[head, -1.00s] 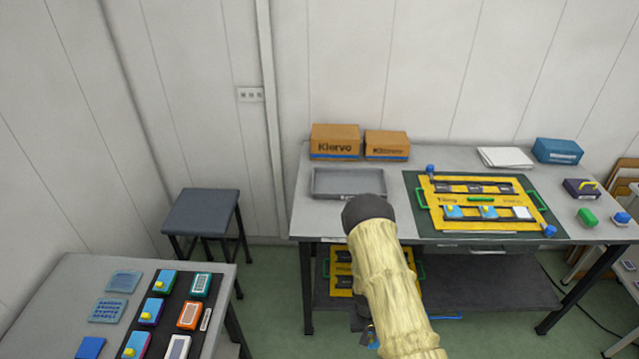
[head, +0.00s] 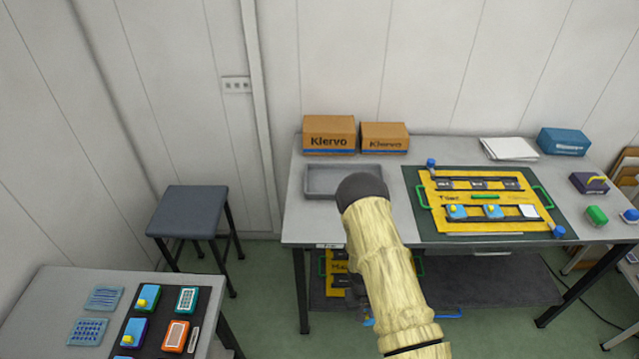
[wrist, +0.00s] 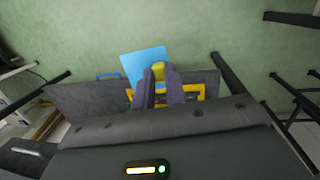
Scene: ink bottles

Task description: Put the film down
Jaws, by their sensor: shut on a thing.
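My gripper (wrist: 160,72) is shut in the wrist view. Between its two dark fingers is a yellow tab joined to a flat light-blue piece, which looks like the film (wrist: 144,62). The film hangs over the floor and the lower shelf, apart from any surface as far as I can tell. In the head view my arm hides most of the gripper and the film. Two other patterned blue sheets (head: 87,332) lie on the left table (head: 50,300).
The back workbench (head: 400,215) holds a grey empty tray (head: 318,182), two cardboard boxes (head: 329,134) and a yellow frame (head: 455,191) on a dark mat. A stool (head: 187,211) stands left of it. A yellow board (wrist: 198,92) lies on the lower shelf (wrist: 85,95).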

